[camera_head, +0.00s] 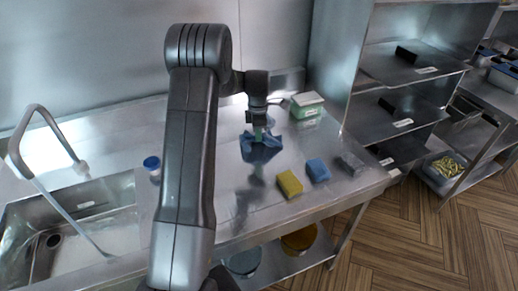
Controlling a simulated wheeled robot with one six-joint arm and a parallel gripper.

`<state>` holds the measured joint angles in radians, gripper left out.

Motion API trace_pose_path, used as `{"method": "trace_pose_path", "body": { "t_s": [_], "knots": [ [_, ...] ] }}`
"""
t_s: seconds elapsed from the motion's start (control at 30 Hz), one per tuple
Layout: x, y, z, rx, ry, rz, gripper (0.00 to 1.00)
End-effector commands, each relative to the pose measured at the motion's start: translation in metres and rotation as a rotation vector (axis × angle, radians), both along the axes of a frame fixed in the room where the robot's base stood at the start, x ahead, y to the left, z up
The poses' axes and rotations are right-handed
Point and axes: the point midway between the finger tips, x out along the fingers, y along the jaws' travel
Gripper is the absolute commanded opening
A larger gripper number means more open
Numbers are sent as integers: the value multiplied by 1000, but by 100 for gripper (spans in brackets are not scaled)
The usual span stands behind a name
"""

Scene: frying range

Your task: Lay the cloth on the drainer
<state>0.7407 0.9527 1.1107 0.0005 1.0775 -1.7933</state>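The blue cloth (260,152) is bunched at its top between the fingertips of my gripper (258,133), with its lower corners spreading out below. My gripper points down over the steel counter and appears shut on the cloth; the fingers are small and partly hidden by it. A dark reflection lies on the counter below the cloth, and I cannot tell how far the cloth is above the surface. I cannot clearly pick out the drainer; the steel surface beside the sink (112,232) at the left is partly hidden by my arm.
A yellow sponge (289,184), a blue sponge (318,170) and a grey block (350,164) lie near the counter's front right edge. A green box with a white lid (307,105) stands behind. A blue-topped jar (152,166) and a tall faucet (38,118) are left.

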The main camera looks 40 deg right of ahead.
Motion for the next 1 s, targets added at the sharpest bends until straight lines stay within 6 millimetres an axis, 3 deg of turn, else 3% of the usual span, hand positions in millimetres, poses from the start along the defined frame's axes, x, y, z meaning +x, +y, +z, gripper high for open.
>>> {"method": "trace_pose_path", "body": {
  "t_s": [0.4, 0.8, 1.0],
  "knots": [
    [-37, 36, -38, 0, 1, 0, 0],
    [-41, 41, -43, 0, 0, 0, 0],
    [-41, 41, -43, 0, 0, 0, 38]
  ]
}}
